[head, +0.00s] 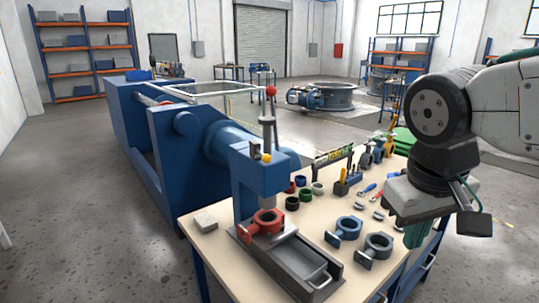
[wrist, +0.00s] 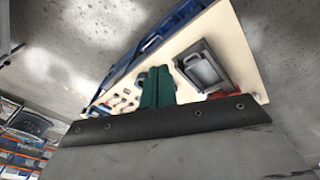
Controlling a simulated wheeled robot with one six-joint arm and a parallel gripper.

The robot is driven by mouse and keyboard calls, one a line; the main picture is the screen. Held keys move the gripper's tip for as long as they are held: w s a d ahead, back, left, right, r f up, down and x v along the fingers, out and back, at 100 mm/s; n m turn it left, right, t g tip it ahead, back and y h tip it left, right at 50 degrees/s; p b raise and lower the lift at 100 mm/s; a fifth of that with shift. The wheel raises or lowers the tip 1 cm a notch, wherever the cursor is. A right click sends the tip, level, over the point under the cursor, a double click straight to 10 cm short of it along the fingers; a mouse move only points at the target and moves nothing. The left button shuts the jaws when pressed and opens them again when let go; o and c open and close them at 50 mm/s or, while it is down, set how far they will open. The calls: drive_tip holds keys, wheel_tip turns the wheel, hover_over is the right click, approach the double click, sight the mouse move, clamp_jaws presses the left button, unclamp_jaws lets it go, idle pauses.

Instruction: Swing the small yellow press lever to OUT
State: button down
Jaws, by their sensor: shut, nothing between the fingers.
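A blue bench press (head: 262,180) stands at the near left of the workbench. A small yellow knob (head: 266,157), which looks like the press lever's end, sits on the front of its head. The lever's arm and any OUT marking are too small to make out. A red valve body (head: 266,221) sits under the press. My gripper (head: 415,236), with green fingers, hangs over the bench's right side, well apart from the press. Its fingers (wrist: 157,88) are together and empty in the wrist view. The yellow knob cannot be made out there.
A taller lever with a red knob (head: 271,91) rises from the press. A grey tray (head: 309,268) lies before it. Blue (head: 346,229) and grey (head: 376,246) valve bodies and small tools stand between press and gripper. A large blue machine (head: 190,140) stands behind.

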drive_tip(key=w+a+r+n+t+h, duration=0.15)
drive_tip(key=w+a+r, duration=0.25)
drive_tip(key=w+a, duration=0.5)
drive_tip(key=w+a+r+n+t, duration=0.15)
drive_tip(key=w+a, duration=0.35)
drive_tip(key=a, duration=0.5)
drive_tip(key=w+a+r+n+t, duration=0.1)
drive_tip(key=w+a+r+t, duration=0.3)
drive_tip(key=a, duration=0.6)
drive_tip(key=w+d+f+g, duration=0.1)
drive_tip(key=w+d+f, duration=0.5)
drive_tip(key=w+f, duration=0.2)
drive_tip(key=shift+w, duration=0.25)
